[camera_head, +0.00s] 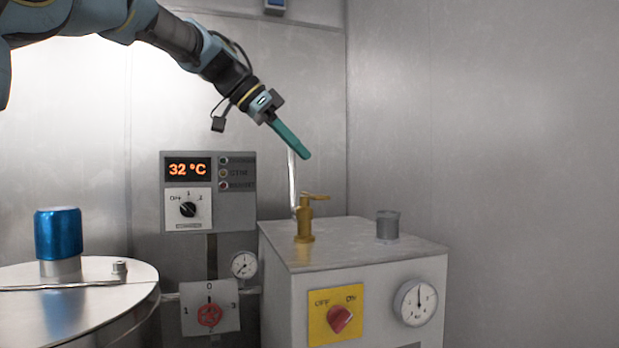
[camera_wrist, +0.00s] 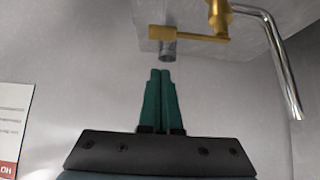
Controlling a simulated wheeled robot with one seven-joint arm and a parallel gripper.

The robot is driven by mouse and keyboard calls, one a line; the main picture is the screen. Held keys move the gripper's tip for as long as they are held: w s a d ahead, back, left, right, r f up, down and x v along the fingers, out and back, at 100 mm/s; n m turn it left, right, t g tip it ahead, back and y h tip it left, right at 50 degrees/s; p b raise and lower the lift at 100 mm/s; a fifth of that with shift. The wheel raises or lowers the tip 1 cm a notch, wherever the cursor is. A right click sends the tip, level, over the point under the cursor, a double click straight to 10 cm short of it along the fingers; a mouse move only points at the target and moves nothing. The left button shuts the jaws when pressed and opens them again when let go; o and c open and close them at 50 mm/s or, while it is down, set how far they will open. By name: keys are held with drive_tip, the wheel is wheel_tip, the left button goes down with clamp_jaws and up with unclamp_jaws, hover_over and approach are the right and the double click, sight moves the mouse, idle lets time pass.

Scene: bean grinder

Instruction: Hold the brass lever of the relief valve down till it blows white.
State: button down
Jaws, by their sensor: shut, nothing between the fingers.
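The brass relief valve (camera_head: 304,222) stands upright on top of the grey box, with its brass lever (camera_head: 314,197) sticking out to the right, roughly level. In the wrist view the brass lever (camera_wrist: 176,33) lies ahead of the fingertips, with the valve body (camera_wrist: 219,16) at its right end. My gripper (camera_head: 306,155) has green fingers pressed together, empty, and hangs above the lever, apart from it. The closed fingers also show in the wrist view (camera_wrist: 160,73). No white blow shows at the valve.
The grey box (camera_head: 340,257) carries a short grey cylinder (camera_head: 388,225), a red switch (camera_head: 340,319) and a gauge (camera_head: 416,302). A thin bright pipe (camera_head: 292,180) rises behind the valve. A control panel reading 32 °C (camera_head: 187,169) and a blue-capped drum (camera_head: 59,233) stand left.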

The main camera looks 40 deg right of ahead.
sight(312, 198)
wheel_tip(312, 198, down, 6)
drive_tip(key=d+p, duration=0.1)
drive_tip(key=d, duration=0.1)
drive_tip(key=shift+s+d+f, duration=0.15)
drive_tip(key=shift+s+f, duration=0.1)
drive_tip(key=shift+s, duration=0.2)
drive_tip(key=f+b, duration=0.1)
drive_tip(key=b, duration=0.2)
drive_tip(key=shift+s+f+t, duration=0.1)
drive_tip(key=shift+f+t, duration=0.15)
drive_tip(key=shift+t, duration=0.05)
drive_tip(key=f+m+t+h+b, duration=0.1)
drive_tip(key=t+b, duration=0.1)
drive_tip(key=b, duration=0.5)
drive_tip(key=shift+s+f+m+b, duration=0.15)
drive_tip(key=shift+f+m+b, duration=0.15)
drive_tip(key=shift+f+b, duration=0.1)
